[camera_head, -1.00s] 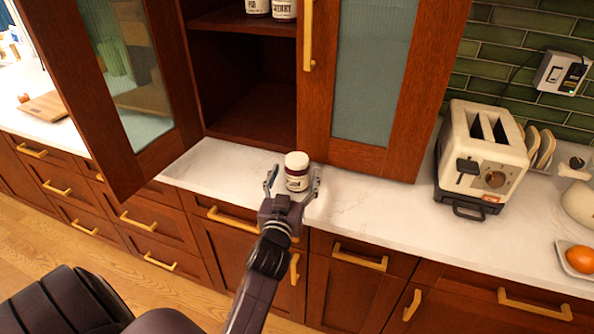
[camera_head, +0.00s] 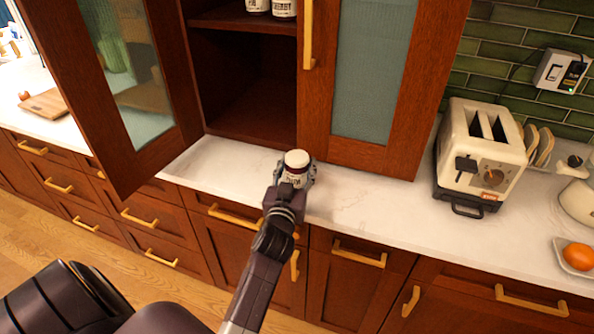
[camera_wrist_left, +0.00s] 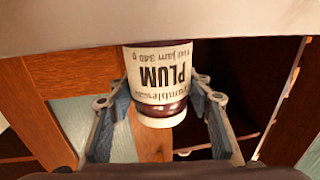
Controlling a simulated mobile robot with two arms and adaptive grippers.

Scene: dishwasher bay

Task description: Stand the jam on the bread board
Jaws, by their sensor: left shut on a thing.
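The jam is a dark jar with a white lid (camera_head: 297,159) and a white label, standing upright on the counter below the cabinet. In the left wrist view the jar (camera_wrist_left: 158,82) shows upside down, its label reading PLUM. My left gripper (camera_head: 296,178) is shut on the jar, with a finger on each side; in the left wrist view the fingers (camera_wrist_left: 160,95) flank it. The wooden bread board (camera_head: 46,104) lies on the counter at the far left, beyond the open cabinet door. My right gripper is not in view.
An open glass cabinet door (camera_head: 125,75) hangs between the jar and the board. Another glass door (camera_head: 372,90) is right of the jar. A cream toaster (camera_head: 482,150) and an orange (camera_head: 578,256) are at the right. Jars (camera_head: 284,8) stand on a cabinet shelf.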

